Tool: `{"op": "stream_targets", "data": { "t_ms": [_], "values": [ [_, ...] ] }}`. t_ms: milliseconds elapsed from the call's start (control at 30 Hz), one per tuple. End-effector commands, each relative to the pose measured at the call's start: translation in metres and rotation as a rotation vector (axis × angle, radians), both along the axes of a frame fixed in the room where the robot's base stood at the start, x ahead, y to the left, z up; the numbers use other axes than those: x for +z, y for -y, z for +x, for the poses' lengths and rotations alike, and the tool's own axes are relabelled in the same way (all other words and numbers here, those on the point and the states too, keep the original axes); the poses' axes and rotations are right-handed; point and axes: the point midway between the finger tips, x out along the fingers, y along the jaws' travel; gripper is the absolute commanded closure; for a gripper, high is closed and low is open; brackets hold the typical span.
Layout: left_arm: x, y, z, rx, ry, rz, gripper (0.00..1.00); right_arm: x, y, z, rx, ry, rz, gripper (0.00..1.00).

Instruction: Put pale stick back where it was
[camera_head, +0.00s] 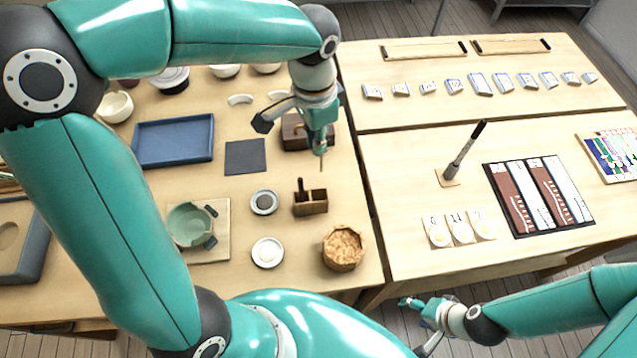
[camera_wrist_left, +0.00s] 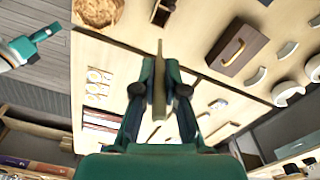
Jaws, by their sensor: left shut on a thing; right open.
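My left gripper (camera_head: 319,143) is shut on the pale stick (camera_head: 321,164). The stick points down, its lower end above the table near the brown handled box (camera_head: 293,132). In the left wrist view the pale stick (camera_wrist_left: 159,52) stands out between the fingers of my left gripper (camera_wrist_left: 159,85). A small wooden holder (camera_head: 311,204) with compartments and a dark upright piece stands just below the gripper in the head view, apart from the stick. It also shows in the left wrist view (camera_wrist_left: 163,15). My right gripper (camera_head: 425,318) is open and empty off the table's front edge.
Near the holder are a dark dish (camera_head: 264,202), a white dish (camera_head: 268,252) and a woven basket (camera_head: 343,248). A broken green bowl (camera_head: 188,226), blue tray (camera_head: 174,140) and dark mat (camera_head: 245,157) lie left. The right table holds a brush on a stand (camera_head: 463,158).

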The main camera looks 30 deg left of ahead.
Motion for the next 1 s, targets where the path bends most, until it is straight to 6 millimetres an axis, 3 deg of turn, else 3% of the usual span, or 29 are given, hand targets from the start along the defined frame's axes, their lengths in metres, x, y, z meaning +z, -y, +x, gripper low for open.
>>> {"op": "stream_targets", "data": {
  "t_ms": [300, 400, 733, 1000],
  "values": [
    [-0.087, 0.000, -0.001, 0.001, -0.009, 0.001, 1.00, -0.001, 0.000, 0.000, 0.000, 0.000, 0.000, 0.37],
    [-0.115, -0.001, 0.000, 0.001, -0.002, 0.000, 1.00, -0.022, 0.000, 0.000, 0.000, 0.000, 0.000, 0.37],
    [-0.139, 0.001, 0.002, -0.003, 0.000, 0.000, 1.00, -0.038, 0.000, 0.000, 0.000, 0.000, 0.000, 0.37],
    [-0.174, 0.002, 0.002, -0.004, -0.001, 0.001, 1.00, -0.065, 0.000, 0.000, 0.000, 0.000, 0.000, 0.37]
  ]
}}
